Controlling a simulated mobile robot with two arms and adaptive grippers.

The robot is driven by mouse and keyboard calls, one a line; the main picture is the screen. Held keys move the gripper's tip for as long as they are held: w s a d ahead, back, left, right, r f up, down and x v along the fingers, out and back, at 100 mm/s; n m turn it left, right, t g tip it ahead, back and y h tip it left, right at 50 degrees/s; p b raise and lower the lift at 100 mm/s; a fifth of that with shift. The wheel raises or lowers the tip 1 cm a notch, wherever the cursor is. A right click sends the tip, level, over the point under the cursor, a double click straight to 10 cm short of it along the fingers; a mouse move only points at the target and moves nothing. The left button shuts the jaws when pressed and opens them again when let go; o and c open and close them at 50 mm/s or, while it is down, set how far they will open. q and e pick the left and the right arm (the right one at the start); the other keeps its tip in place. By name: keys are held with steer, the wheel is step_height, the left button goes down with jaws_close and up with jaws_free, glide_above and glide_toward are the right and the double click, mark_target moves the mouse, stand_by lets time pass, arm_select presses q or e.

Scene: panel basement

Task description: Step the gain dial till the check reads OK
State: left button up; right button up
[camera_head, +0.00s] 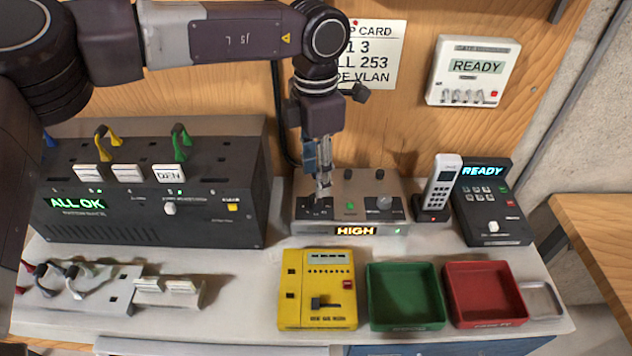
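A grey control box (410,229) stands at the middle of the bench, with knobs on its sloped face and a lit display (356,231) that reads HIGH. A green button (350,206) is near the middle. My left gripper (323,192) points down over the left part of the face, and its fingertips hide much of the dark control there. I cannot tell whether they touch it, or whether the fingers are open or shut. My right gripper is not in view.
A black unit (150,226) reading ALL OK stands left. A yellow box (318,315), a green tray (406,318) and a red tray (486,318) lie in front. A handset (441,182) and a black terminal reading READY (490,205) stand right. A wall panel (473,68) also reads READY.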

mark_target(315, 197)
arm_select(q)
step_height(315, 197, down, 5)
steer(key=shift+r+p, duration=0.1)
steer(key=shift+p, duration=0.55)
steer(key=shift+f, duration=0.5)
jaws_close()
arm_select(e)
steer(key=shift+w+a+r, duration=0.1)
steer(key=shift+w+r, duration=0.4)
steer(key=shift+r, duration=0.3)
